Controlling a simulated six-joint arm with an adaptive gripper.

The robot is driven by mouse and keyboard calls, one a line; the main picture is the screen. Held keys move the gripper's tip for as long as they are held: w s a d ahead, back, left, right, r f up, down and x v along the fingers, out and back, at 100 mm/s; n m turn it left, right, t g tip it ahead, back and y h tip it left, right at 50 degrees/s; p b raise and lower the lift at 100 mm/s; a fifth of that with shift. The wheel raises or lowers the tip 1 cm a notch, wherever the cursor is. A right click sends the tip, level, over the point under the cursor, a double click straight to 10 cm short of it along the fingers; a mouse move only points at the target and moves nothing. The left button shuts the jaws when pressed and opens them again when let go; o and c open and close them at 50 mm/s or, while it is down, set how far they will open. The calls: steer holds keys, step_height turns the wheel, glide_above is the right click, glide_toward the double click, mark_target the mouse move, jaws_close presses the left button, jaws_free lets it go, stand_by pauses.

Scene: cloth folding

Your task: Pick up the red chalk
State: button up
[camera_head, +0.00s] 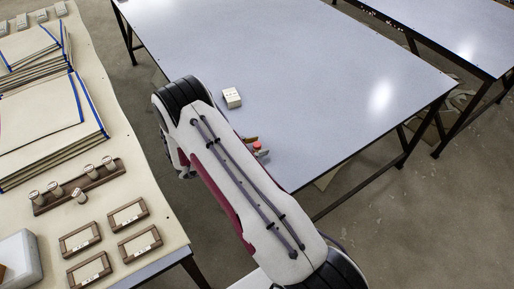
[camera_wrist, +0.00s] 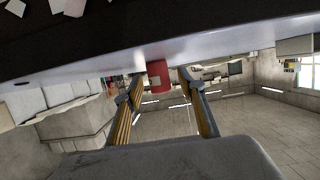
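The red chalk (camera_head: 257,146) is a short red cylinder near the front edge of the blue-grey table (camera_head: 270,60), partly hidden by my arm in the head view. In the wrist view the chalk (camera_wrist: 160,78) stands on end against the table surface, which appears above it. My gripper (camera_wrist: 161,78) is open, with one finger on each side of the chalk. Gaps show between the chalk and both fingers. In the head view only the tips of my gripper (camera_head: 256,146) show beside my arm, close to the chalk.
A small white box (camera_head: 232,97) stands on the same table, behind the chalk. The rest of that tabletop is clear. A beige table (camera_head: 150,215) at left holds folded cloths (camera_head: 45,125), a wooden rack (camera_head: 95,180) with spools, and several wooden frames (camera_head: 127,215).

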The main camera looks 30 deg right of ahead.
mark_target(257, 144)
steer(key=shift+d, duration=0.2)
stand_by(0.4)
jaws_close()
steer(key=shift+r, duration=4.95)
